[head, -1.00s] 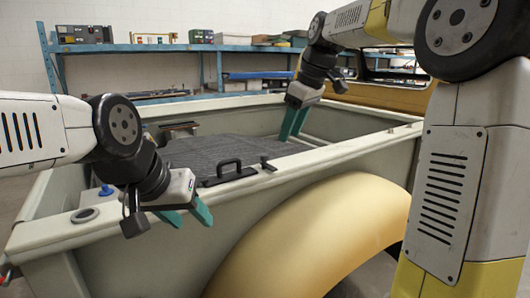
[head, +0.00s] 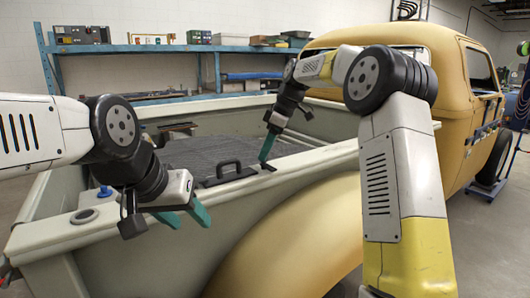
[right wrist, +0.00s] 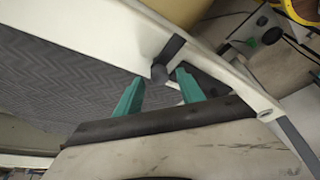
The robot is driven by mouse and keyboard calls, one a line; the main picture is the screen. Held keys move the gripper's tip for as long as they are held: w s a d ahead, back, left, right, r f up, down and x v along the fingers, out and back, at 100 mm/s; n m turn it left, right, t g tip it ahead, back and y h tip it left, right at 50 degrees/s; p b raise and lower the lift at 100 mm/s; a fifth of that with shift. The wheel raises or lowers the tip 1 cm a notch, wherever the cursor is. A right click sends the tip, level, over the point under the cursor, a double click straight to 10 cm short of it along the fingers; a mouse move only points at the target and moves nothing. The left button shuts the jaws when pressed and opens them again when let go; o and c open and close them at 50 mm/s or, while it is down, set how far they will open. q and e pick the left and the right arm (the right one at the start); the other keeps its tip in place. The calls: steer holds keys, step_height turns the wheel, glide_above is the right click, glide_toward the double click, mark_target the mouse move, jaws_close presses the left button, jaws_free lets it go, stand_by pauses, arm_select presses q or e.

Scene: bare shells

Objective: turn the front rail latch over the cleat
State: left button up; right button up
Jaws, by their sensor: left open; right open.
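The front rail latch, a small dark piece (right wrist: 172,48) with a rounded end, lies across the pale bed rail in the right wrist view. In the head view it shows as a dark bit (head: 268,167) at my right gripper's tip. My right gripper (right wrist: 160,77) is open, its green fingers on either side of the latch's rounded end; I cannot tell whether they touch it. In the head view the right gripper (head: 264,156) points down at the rail. My left gripper (head: 188,217) is open and empty over the near rail. I cannot make out the cleat separately.
A black handle (head: 228,171) stands by the rail, left of the latch. The grey ribbed bed cover (head: 195,152) lies inside the rails. A blue knob (head: 104,191) and a round ring (head: 84,216) are at the left corner. The yellow cab (head: 430,70) rises at the right.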

steer(key=shift+a+f, duration=0.15)
steer(key=shift+f, duration=0.2)
jaws_close()
